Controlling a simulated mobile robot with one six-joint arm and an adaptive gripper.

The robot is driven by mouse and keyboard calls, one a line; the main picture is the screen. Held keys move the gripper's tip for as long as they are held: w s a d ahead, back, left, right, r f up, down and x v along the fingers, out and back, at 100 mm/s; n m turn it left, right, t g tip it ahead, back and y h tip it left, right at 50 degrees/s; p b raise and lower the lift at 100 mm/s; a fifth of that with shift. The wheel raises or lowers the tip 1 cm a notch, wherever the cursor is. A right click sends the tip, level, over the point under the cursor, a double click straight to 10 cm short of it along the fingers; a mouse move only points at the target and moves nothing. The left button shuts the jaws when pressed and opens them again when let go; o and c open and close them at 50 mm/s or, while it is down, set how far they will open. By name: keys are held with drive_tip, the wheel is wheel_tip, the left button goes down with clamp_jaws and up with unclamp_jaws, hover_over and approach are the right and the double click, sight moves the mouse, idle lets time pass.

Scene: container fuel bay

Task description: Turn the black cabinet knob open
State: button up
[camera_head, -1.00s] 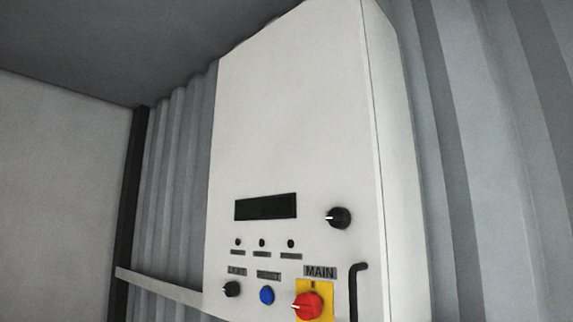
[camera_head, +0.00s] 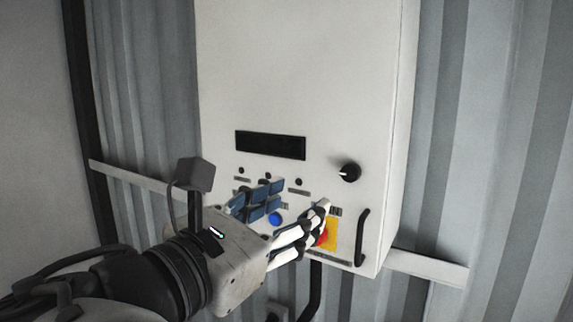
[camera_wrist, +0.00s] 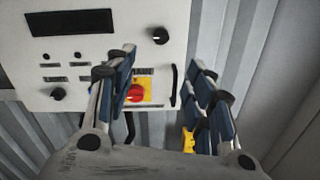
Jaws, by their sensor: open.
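The white cabinet (camera_head: 300,60) hangs on the corrugated wall. Its black knob (camera_head: 348,172) sits at the right of the dark display, with its white mark pointing left; it also shows in the wrist view (camera_wrist: 160,36). My gripper (camera_head: 297,196) is open and empty, in front of the cabinet's lower part, below and left of this knob. In the wrist view my gripper (camera_wrist: 163,62) has its fingertips spread below the knob, apart from it. A smaller black knob (camera_wrist: 58,94) at the lower left is hidden behind my gripper in the head view.
A red switch on a yellow plate (camera_head: 332,232) and a blue button (camera_head: 275,218) sit low on the cabinet, close to my fingers. A black handle (camera_head: 362,237) stands at the right edge. The cabinet face above the display (camera_head: 270,146) is clear.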

sight(348, 175)
drive_tip(key=p+x, duration=0.2)
drive_tip(key=x, duration=1.5)
drive_tip(key=shift+w+d+f, duration=0.15)
drive_tip(key=shift+w, duration=0.05)
drive_tip(key=c, duration=1.1)
